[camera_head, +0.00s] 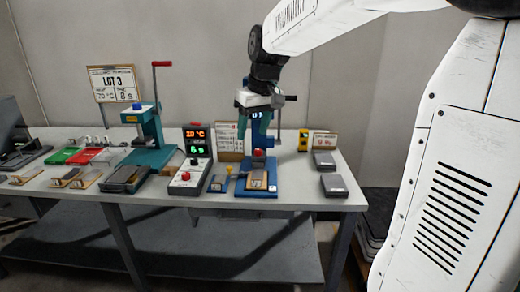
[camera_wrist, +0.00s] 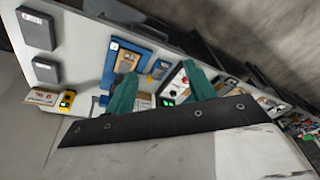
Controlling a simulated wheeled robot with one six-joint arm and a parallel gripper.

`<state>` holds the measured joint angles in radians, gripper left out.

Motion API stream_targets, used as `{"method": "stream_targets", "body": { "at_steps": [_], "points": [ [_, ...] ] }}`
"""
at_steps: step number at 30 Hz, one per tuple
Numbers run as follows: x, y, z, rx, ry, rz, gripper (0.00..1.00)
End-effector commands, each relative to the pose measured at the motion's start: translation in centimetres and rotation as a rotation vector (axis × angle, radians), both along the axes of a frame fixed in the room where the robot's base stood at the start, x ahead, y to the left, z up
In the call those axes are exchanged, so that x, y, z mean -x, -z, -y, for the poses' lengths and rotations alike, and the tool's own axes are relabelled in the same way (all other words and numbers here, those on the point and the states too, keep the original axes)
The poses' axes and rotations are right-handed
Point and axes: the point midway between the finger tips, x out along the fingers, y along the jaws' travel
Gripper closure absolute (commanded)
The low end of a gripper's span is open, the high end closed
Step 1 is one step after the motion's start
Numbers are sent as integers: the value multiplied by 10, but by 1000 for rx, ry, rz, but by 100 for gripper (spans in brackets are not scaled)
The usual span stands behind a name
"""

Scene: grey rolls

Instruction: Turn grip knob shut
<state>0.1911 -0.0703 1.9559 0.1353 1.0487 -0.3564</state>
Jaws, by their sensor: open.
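My gripper (camera_head: 254,130) is open and empty, its two green fingers pointing down above the back of the bench. In the wrist view my gripper (camera_wrist: 158,80) also shows spread fingers with nothing between them. Below it is a blue fixture (camera_head: 244,190) with a tan plate (camera_head: 259,180) and a red block or knob (camera_head: 258,155) at its back. Left of it a yellow knob (camera_head: 229,169) stands by a small blue box (camera_head: 218,184). No label shows which is the grip knob, and its turn position cannot be told.
A control box (camera_head: 184,181) with a red button and a lit display (camera_head: 197,141) stands left of the fixture. A teal press (camera_head: 148,140) with a red-tipped lever is farther left. Grey blocks (camera_head: 334,185) lie at the bench's right end, near a yellow box (camera_head: 303,141).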

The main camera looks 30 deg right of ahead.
Motion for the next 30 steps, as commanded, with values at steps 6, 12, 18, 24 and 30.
{"method": "stream_targets", "body": {
  "at_steps": [6, 12, 18, 24, 30],
  "points": [
    [-123, 40, 69, -5, -27, 53, 46],
    [-210, 98, 138, 5, -51, 110, 46],
    [-256, 148, 188, 19, -65, 149, 46],
    [-271, 170, 204, 25, -71, 163, 46],
    [-281, 197, 202, 25, -72, 161, 46]
  ]
}}
